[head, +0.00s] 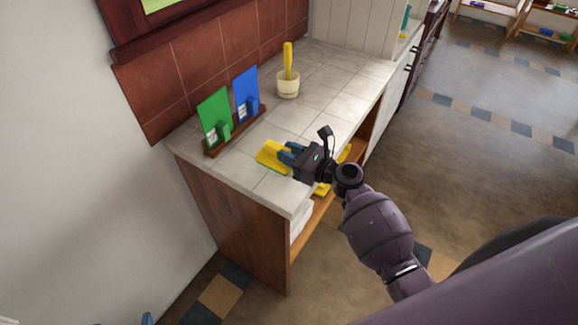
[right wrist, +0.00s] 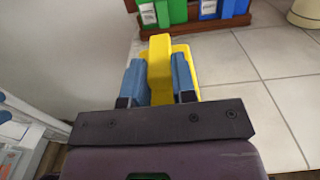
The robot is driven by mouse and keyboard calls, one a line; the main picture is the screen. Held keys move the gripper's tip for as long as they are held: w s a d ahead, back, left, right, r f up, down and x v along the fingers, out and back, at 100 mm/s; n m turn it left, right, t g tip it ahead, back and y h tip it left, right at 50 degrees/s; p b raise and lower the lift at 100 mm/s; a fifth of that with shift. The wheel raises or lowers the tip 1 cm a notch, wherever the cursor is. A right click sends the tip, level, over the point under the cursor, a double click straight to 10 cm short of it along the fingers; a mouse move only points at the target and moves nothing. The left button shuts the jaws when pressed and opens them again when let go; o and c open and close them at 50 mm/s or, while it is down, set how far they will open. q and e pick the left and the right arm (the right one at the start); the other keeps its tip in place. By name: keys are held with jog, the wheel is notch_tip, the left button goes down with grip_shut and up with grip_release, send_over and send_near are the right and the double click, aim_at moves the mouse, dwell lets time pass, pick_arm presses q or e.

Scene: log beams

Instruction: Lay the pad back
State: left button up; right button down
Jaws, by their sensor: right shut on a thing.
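My right gripper (head: 286,155) is shut on the raised block of a yellow pad (head: 268,160). The pad is just above or on the tiled counter; I cannot tell if it touches. In the right wrist view the yellow pad (right wrist: 160,52) sits between the blue fingers of the gripper (right wrist: 160,82). A brown wooden rack (head: 236,132) stands behind it near the wall. It holds a green pad (head: 214,109) and a blue pad (head: 245,88) upright, each with a block and a white label. My left gripper is not in view.
A cream pot (head: 288,88) with a yellow handle (head: 288,60) stands farther along the counter (head: 330,75). Tiled wall is close behind the rack. Below the counter is an open wooden shelf (head: 321,205) with yellow and white things. The counter between pot and gripper is clear.

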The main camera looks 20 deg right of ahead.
notch_tip(320, 180, down, 4)
jog(key=shift+b, duration=0.55)
jog(key=shift+f, duration=0.2)
jog(key=c, duration=0.9)
grip_release()
jog(key=shift+f, duration=0.1)
jog(key=shift+c, duration=0.2)
